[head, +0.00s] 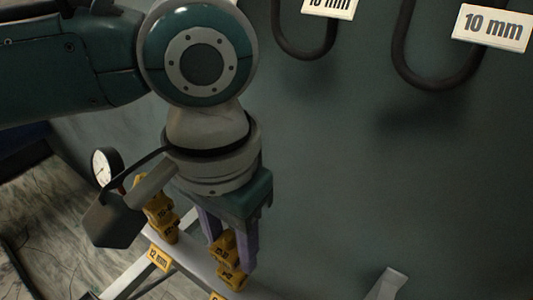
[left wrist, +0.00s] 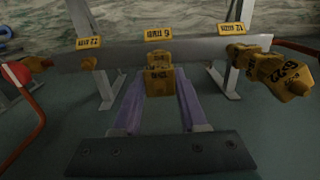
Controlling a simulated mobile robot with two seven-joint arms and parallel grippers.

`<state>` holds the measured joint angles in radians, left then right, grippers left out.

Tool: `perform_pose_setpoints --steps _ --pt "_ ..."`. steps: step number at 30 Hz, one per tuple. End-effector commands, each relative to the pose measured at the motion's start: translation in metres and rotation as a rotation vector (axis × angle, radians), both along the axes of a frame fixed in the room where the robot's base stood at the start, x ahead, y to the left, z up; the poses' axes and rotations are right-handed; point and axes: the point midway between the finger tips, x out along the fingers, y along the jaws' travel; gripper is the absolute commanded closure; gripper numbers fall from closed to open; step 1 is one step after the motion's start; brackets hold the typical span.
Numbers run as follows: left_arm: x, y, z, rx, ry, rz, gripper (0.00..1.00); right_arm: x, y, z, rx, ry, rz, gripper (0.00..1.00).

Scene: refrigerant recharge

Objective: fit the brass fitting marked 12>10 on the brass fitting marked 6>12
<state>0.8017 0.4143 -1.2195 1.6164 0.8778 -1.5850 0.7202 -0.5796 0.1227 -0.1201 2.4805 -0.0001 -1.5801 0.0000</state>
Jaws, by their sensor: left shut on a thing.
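My left gripper (head: 230,252) points down and is shut on a brass fitting (head: 221,246). In the left wrist view this fitting (left wrist: 158,82) sits between the purple fingers. Another brass piece (head: 233,275) is directly below it in line, at the rail by the 6 mm label (left wrist: 157,33). The two look close together; I cannot tell if they are seated. A stack of brass fittings (head: 162,218) stands on the rail by the 12 mm label (head: 159,258); it also shows in the left wrist view (left wrist: 282,74). I cannot read the 12>10 or 6>12 markings surely.
The pale rail (head: 196,262) stands on legs. A dial gauge (head: 105,166) is left of my gripper. Dark hoses with 10 mm labels (head: 490,27) hang at the top right. A red-brown pipe (left wrist: 30,125) curves at the left of the left wrist view.

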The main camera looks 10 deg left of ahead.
Motion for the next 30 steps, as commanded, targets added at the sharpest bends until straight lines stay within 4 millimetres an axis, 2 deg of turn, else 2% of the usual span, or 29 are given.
perform_pose_setpoints --steps 30 --pt "0.0 0.0 -0.014 -0.001 0.001 -0.001 1.0 0.0 0.001 0.004 0.004 0.001 -0.003 0.23"
